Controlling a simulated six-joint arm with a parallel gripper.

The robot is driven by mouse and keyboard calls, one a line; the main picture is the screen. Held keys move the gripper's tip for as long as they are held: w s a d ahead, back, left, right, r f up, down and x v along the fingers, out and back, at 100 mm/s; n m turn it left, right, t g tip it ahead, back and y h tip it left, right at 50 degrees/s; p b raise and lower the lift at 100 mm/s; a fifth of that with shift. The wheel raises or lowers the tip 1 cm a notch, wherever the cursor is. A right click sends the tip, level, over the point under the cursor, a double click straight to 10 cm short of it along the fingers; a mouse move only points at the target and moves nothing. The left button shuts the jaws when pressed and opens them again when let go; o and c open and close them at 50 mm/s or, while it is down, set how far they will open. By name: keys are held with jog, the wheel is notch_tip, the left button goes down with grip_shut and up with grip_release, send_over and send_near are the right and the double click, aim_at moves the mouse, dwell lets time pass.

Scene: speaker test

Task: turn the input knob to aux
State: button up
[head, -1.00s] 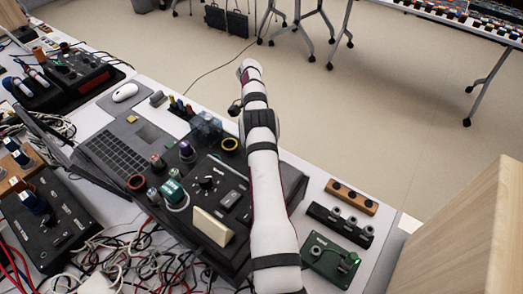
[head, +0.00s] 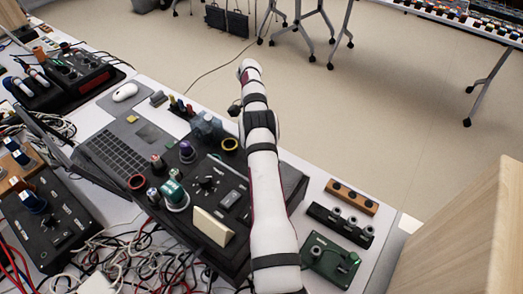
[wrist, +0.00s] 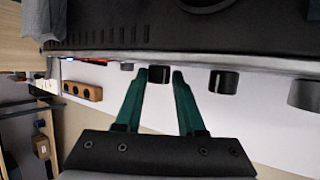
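In the head view my arm reaches up the picture over a dark mixer-like panel (head: 240,215), and my gripper is not clearly visible there. In the wrist view my gripper (wrist: 160,75) has two green fingers standing apart. A black round knob (wrist: 158,74) shows between the fingertips, below the edge of a dark vented box (wrist: 175,25). I cannot tell if the fingers touch it. Labels are unreadable, so I cannot tell which knob is input or where aux lies.
A laptop (head: 115,150), a tan block (head: 212,227) and tangled cables (head: 120,255) crowd the left and front. A brown strip (head: 352,197), a black strip (head: 340,224) and a green board (head: 330,260) lie right of my arm. Open floor (head: 390,110) lies beyond the table.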

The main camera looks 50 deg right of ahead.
jog(key=o, duration=0.3)
jog(key=shift+o, duration=0.2)
jog(key=shift+r, duration=0.4)
jog(key=s+d+r, duration=0.1)
jog(key=s+r, duration=0.9)
jog(key=s, duration=0.1)
jog(key=shift+s+d, duration=0.3)
jog(key=shift+r, duration=0.1)
